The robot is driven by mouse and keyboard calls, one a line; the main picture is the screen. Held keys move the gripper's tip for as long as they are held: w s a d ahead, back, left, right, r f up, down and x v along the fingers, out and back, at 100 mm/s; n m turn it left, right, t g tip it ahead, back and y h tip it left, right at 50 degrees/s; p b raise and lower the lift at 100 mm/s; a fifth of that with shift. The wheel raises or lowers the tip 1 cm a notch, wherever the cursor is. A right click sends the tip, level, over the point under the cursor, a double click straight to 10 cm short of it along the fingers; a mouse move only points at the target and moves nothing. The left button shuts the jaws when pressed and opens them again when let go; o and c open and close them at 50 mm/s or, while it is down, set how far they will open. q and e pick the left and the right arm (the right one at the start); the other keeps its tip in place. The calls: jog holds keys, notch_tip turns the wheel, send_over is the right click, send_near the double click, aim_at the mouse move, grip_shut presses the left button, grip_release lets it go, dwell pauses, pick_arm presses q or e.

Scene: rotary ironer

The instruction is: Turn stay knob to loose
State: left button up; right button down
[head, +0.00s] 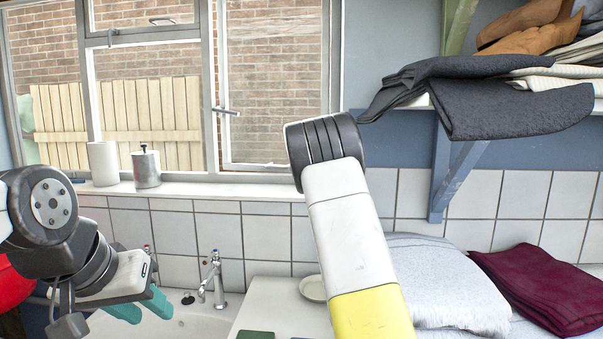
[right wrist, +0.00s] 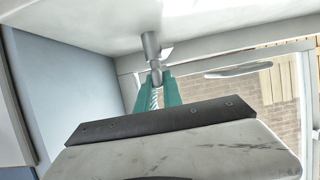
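In the right wrist view a small grey metal fitting with a cylindrical body and a narrower lower end (right wrist: 151,46) hangs below a white surface; it may be the stay knob, but no marking is readable. My right gripper (right wrist: 157,77) has its two teal fingertips on either side of the fitting's lower end. I cannot tell whether they touch it or are shut on it. The right gripper and the fitting are not visible in the head view. My left gripper (head: 142,308) is open and empty at the lower left, in front of the sink.
The sink (head: 180,327) with a tap (head: 215,280) is at lower left. A windowsill (head: 215,189) holds a paper roll (head: 103,164) and a metal canister (head: 146,168). Folded cloths (head: 515,105) overhang the upper-right shelf. A grey cloth (head: 440,283) and a maroon cloth (head: 540,285) lie below.

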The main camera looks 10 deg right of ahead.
jog(key=shift+d+f+y, duration=0.2)
jog(key=shift+f+y, duration=0.1)
jog(key=shift+y, duration=0.1)
jog(key=shift+a+f+n+y, duration=0.1)
jog(key=shift+f+n+y, duration=0.1)
jog(key=shift+n+y, duration=0.4)
jog(key=shift+f+n+y, duration=0.15)
jog(key=shift+n+y, duration=0.45)
jog(key=shift+a+r+n+y, duration=0.15)
jog(key=shift+r+n+y, duration=0.15)
jog(key=shift+r+n, duration=0.15)
jog(key=c, duration=1.5)
grip_release()
jog(key=shift+r, duration=0.1)
jog(key=shift+s+r, duration=0.15)
jog(key=v, duration=0.7)
jog(key=shift+s, duration=0.3)
